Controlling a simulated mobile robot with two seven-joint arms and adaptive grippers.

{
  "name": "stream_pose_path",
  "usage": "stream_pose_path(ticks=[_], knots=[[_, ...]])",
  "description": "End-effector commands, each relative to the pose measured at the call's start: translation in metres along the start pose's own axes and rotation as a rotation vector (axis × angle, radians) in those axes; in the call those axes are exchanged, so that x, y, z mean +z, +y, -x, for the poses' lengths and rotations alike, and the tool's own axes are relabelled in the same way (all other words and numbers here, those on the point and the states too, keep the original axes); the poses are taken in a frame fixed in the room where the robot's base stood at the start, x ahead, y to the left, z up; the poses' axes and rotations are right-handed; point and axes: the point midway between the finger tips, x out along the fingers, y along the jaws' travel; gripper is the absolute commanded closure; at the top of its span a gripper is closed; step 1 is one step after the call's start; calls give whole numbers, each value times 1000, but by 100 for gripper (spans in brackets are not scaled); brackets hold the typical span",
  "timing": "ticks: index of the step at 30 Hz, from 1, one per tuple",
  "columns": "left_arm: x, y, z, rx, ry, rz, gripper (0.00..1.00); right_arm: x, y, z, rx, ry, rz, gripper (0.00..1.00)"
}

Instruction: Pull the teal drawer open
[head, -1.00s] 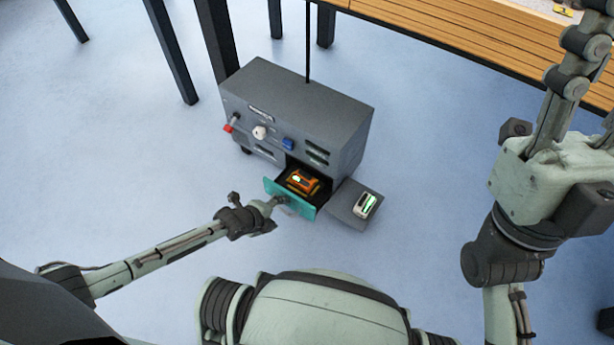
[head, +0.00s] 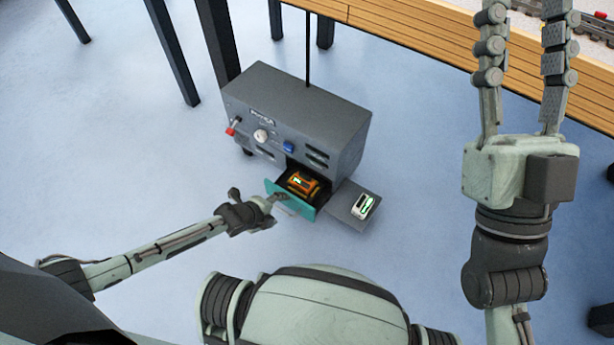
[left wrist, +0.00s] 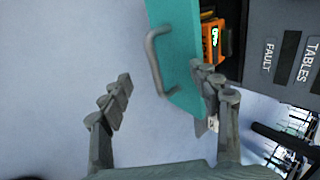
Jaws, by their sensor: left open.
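The teal drawer (head: 297,205) stands pulled out from the grey cabinet (head: 290,110), with an orange device (head: 303,184) inside it. In the left wrist view, the teal front (left wrist: 178,45) bears a grey bar handle (left wrist: 154,62). My left gripper (head: 276,200) is at the drawer front. Its fingers (left wrist: 162,92) are open and spread, with the handle between and beyond them, not gripped. The right-hand finger overlaps the front's edge; I cannot tell whether it touches. My right gripper (head: 525,18) is raised at the right, open and empty, far from the drawer.
A grey flap (head: 345,205) carrying a white device (head: 362,206) sticks out right of the drawer. The cabinet face has a red-tipped lever (head: 231,130), a white knob (head: 261,135) and a blue part (head: 288,147). A wooden table (head: 420,28) stands behind. Floor in front is clear.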

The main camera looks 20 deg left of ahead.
Motion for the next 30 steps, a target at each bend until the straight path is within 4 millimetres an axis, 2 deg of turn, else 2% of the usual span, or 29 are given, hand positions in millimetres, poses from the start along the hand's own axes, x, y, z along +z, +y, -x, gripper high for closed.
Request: stream_pose_path(ticks=[14, 30], knots=[[0, -12, 15, -1, 0, 0, 38, 36, -4, 2, -2, -247, -9, 60], [0, -21, 27, 0, 0, 0, 38, 76, -2, 19, 0, -508, 1, 60]])
